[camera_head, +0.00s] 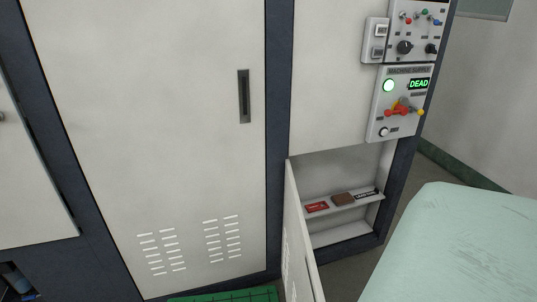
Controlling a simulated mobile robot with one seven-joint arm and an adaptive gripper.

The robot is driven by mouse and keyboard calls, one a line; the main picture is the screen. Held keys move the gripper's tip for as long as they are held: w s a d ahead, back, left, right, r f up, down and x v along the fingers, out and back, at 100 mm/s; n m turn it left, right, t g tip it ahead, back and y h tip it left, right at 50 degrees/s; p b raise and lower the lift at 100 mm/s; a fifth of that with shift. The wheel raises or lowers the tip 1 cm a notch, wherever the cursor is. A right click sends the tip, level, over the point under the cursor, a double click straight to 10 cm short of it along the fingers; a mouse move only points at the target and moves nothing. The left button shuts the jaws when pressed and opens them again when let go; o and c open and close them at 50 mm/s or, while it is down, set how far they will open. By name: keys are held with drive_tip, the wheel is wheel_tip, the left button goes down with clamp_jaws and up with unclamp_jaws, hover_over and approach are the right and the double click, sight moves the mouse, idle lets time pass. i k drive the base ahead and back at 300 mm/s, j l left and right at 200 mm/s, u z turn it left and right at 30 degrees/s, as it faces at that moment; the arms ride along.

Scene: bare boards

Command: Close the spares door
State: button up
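A low compartment (360,165) in the cabinet wall stands open at the lower middle right. Its white door (294,220), which I take as the spares door, is hinged on the left side and swung outward, seen nearly edge-on. Its lower end runs out of the frame. On the shelf (375,201) inside lie a red item (317,207), a brown block (342,198) and a black item with white lettering (367,193). My gripper is not in view.
A large closed cabinet door (160,120) with a dark recessed handle stands to the left. A control panel (401,103) is above the compartment. A pale green scuffed surface (460,245) fills the lower right. A green grid mat (225,296) shows at the bottom.

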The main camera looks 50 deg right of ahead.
sight(301, 282)
drive_tip(key=i+j+z, duration=0.15)
drive_tip(key=j, duration=0.15)
drive_tip(key=i+j+z, duration=0.15)
drive_tip(key=j, duration=0.2)
drive_tip(key=j+z, duration=0.15)
drive_tip(key=j, duration=0.15)
drive_tip(key=z, duration=1.5)
drive_tip(key=j+z, duration=0.2)
drive_tip(key=k+j+z, duration=0.1)
drive_tip(key=j, duration=0.55)
drive_tip(key=k+j+z, duration=0.15)
drive_tip(key=j, duration=0.15)
